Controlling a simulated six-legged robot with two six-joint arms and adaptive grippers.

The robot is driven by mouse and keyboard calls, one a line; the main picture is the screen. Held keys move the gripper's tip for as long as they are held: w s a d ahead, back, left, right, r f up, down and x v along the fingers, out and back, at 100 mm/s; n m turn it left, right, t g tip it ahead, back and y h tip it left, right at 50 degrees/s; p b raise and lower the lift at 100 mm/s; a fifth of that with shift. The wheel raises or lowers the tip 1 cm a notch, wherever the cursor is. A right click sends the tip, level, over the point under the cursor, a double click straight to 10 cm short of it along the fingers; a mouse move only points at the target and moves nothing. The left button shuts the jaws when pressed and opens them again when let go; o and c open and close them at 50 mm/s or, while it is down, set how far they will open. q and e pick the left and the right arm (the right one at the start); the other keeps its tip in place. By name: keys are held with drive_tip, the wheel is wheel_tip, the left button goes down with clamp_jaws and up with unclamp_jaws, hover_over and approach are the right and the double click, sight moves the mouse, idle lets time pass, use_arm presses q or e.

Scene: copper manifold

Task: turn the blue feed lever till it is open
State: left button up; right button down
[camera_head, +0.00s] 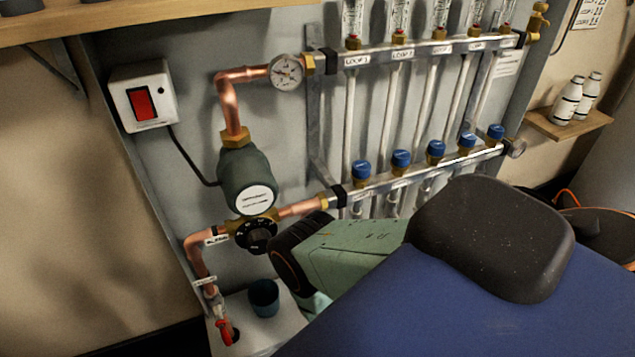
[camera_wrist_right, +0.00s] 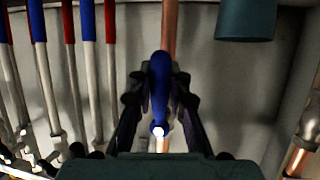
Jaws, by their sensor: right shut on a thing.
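The blue feed lever (camera_wrist_right: 159,85) shows in the right wrist view, upright in the picture and in line with a vertical copper pipe (camera_wrist_right: 169,30) behind it. A bright round end shows at its lower tip. My right gripper (camera_wrist_right: 158,95) is shut on the lever, with one dark finger on each side. In the head view my right arm reaches in from the right, low in front of the manifold board. It hides the lever and the fingertips there. My left gripper is in neither view.
A dark green pump (camera_head: 247,180) and a black dial (camera_head: 256,236) are left of my arm. A red lever (camera_head: 225,331) hangs at lower left beside a teal cup (camera_head: 264,297), with the cup also in the wrist view (camera_wrist_right: 246,20). Red and blue pipes stand at the wrist view's left.

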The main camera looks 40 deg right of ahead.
drive_tip(key=shift+d, duration=0.1)
drive_tip(key=c, duration=1.3)
unclamp_jaws()
